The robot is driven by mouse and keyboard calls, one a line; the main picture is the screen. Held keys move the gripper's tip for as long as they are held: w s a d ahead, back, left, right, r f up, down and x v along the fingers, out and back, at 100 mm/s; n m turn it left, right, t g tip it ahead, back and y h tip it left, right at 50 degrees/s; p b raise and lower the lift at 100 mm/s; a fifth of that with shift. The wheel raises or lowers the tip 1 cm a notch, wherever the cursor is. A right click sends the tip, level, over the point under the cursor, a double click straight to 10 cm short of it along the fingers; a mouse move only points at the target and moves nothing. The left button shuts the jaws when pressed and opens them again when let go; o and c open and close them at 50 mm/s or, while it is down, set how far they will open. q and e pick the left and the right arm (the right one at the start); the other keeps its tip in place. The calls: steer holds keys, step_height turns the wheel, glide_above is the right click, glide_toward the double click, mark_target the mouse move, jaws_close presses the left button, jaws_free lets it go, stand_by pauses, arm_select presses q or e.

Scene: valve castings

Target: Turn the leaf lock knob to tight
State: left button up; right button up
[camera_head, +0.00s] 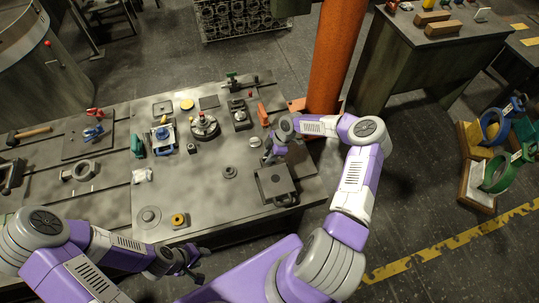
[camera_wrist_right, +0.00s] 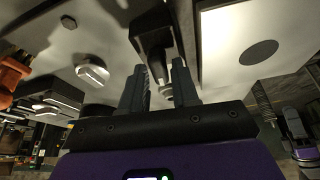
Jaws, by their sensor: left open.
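In the right wrist view a dark block carries a small knob-like part (camera_wrist_right: 157,68), which looks like the leaf lock knob. My right gripper (camera_wrist_right: 160,78) has its two fingers apart, one on each side of that part; I see no clear contact. In the head view my right gripper (camera_head: 268,158) is low over the bench, at the far edge of a dark square plate (camera_head: 272,182), and it hides the knob there. My left gripper (camera_head: 194,266) is open and empty off the bench's near edge.
An orange column (camera_head: 334,60) stands close behind my right arm. The bench's middle is mostly clear.

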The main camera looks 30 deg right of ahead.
jaws_close()
